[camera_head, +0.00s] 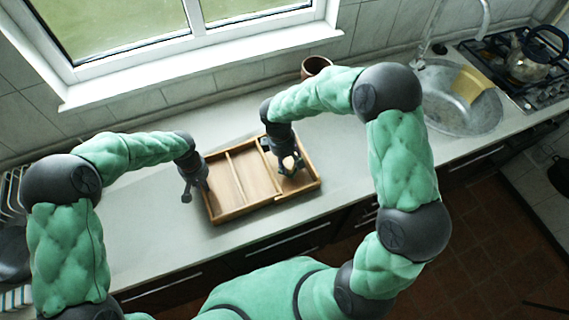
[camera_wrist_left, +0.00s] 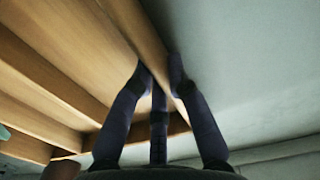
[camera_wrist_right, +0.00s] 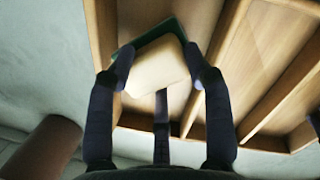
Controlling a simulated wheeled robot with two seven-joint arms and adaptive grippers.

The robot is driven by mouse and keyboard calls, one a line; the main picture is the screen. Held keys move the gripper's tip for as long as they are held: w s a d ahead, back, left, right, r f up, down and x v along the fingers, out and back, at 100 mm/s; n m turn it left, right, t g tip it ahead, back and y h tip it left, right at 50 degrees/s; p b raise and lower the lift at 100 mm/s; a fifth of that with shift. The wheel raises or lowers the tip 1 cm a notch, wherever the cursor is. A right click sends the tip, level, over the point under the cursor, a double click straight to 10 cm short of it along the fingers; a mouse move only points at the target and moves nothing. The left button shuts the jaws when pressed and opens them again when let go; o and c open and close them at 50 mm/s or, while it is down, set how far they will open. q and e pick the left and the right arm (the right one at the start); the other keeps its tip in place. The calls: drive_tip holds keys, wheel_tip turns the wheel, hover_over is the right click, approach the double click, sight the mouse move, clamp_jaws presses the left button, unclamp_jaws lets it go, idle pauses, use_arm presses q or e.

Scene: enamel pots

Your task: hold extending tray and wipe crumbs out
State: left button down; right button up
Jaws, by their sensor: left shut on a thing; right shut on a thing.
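The wooden extending tray (camera_head: 236,212) lies on the counter below the window, with dividers splitting it into compartments. My left gripper (camera_head: 198,190) is shut on the tray's left wall, which runs between its fingers in the left wrist view (camera_wrist_left: 160,84). My right gripper (camera_head: 289,168) is shut on a sponge (camera_wrist_right: 158,65) with a pale body and a dark green side. The sponge is inside the tray's right compartment, near its wall. I cannot tell whether it touches the tray floor. Crumbs are too small to make out.
A brown pot (camera_head: 316,66) stands behind the tray near the wall. A sink (camera_head: 440,100) with a yellow cloth (camera_head: 473,84) is at the right, then a stove with a kettle (camera_head: 530,62). A dish rack (camera_head: 12,190) is at the far left. Counter (camera_head: 150,240) left of the tray is clear.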

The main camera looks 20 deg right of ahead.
drive_tip(key=shift+f, duration=1.35)
drive_tip(key=shift+w, duration=0.1)
drive_tip(key=shift+w+a+r, duration=0.1)
drive_tip(key=shift+w, duration=1.25)
drive_tip(key=shift+s+f, duration=0.25)
drive_tip(key=shift+s, duration=0.6)
drive_tip(key=shift+s+f, duration=0.2)
drive_tip(key=shift+s, duration=0.65)
wheel_tip(320, 180, up, 13)
drive_tip(key=shift+w+r, duration=0.2)
